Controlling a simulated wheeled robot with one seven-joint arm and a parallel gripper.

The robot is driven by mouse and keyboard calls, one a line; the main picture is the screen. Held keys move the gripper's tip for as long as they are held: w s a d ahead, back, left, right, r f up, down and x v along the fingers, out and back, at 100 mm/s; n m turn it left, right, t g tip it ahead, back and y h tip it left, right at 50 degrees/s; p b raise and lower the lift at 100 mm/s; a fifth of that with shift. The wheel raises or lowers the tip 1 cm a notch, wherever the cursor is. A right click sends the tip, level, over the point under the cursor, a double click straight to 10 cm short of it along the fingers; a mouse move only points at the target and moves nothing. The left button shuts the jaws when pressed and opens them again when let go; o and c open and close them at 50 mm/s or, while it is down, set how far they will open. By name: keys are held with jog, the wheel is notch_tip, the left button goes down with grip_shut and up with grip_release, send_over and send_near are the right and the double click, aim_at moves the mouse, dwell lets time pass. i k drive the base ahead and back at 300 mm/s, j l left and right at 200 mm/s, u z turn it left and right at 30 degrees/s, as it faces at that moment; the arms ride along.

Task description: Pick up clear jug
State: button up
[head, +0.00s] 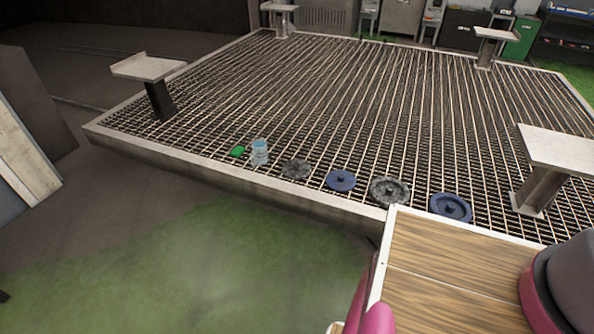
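A clear jug (259,153) with a bluish top stands upright on the metal grate near its front edge, left of the picture's middle. Its details are small and hard to make out. My gripper cannot be made out in the head view. Pink and dark parts of my own body show at the lower right, well apart from the jug.
A small green object (237,151) lies left of the jug. Right of it, several round discs, such as a blue one (341,180), line the grate (330,95). Pale-topped posts (150,68) stand around the edges. A wooden-topped surface (455,262) is at front right.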

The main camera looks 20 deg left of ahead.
aim_at(259, 155)
jog(key=u, duration=1.4)
jog(key=z, duration=1.65)
jog(key=u, duration=1.65)
